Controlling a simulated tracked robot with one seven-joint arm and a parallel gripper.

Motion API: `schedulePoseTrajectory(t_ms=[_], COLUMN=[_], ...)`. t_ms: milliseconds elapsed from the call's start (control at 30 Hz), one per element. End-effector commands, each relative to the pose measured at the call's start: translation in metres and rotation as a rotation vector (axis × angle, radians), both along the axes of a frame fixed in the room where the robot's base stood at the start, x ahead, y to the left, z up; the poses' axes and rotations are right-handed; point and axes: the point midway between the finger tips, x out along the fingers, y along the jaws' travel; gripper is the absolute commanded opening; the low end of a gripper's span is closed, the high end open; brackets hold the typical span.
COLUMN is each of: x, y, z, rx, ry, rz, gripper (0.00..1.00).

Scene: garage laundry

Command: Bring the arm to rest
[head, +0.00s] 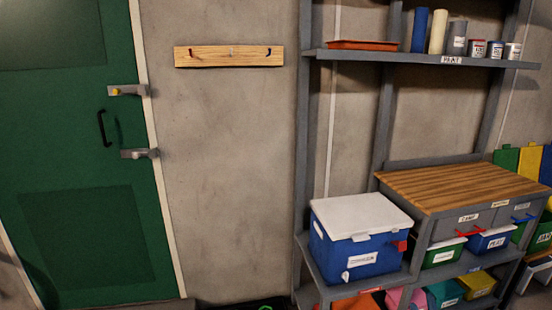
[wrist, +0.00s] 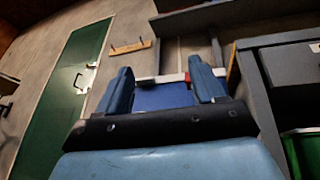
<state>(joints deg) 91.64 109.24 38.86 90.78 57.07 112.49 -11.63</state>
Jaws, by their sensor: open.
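My gripper (wrist: 160,92) shows in the wrist view, with its two blue fingers wide apart. Nothing is held between them. Beyond the fingers is the blue cooler box (wrist: 162,97), apparently some way off, partly hidden by the gripper. In the head view the same blue box with a white lid (head: 362,250) stands on the grey shelf unit. My arm and gripper do not show in the head view.
A green door (head: 75,150) with a black handle is at the left. A wooden hook rail (head: 229,56) hangs on the bare wall. At the right is a wood-topped drawer bench (head: 455,185), with labelled bins below. A high shelf (head: 400,56) carries cans and rolls.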

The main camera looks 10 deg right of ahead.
Motion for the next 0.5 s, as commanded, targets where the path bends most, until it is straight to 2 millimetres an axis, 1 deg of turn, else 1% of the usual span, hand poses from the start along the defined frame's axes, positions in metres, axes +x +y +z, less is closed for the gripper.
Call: schedulePoseTrajectory(t_ms=[167, 233, 500], x=[0.014, 0.021, 0.047], y=[0.01, 0.016, 0.049], z=[0.023, 0.035, 0.082], rx=[-0.093, -0.142, -0.372], ry=[0.037, 0.057, 0.138], rz=[0.099, 0.15, 0.366], gripper=[0.68, 0.68, 0.68])
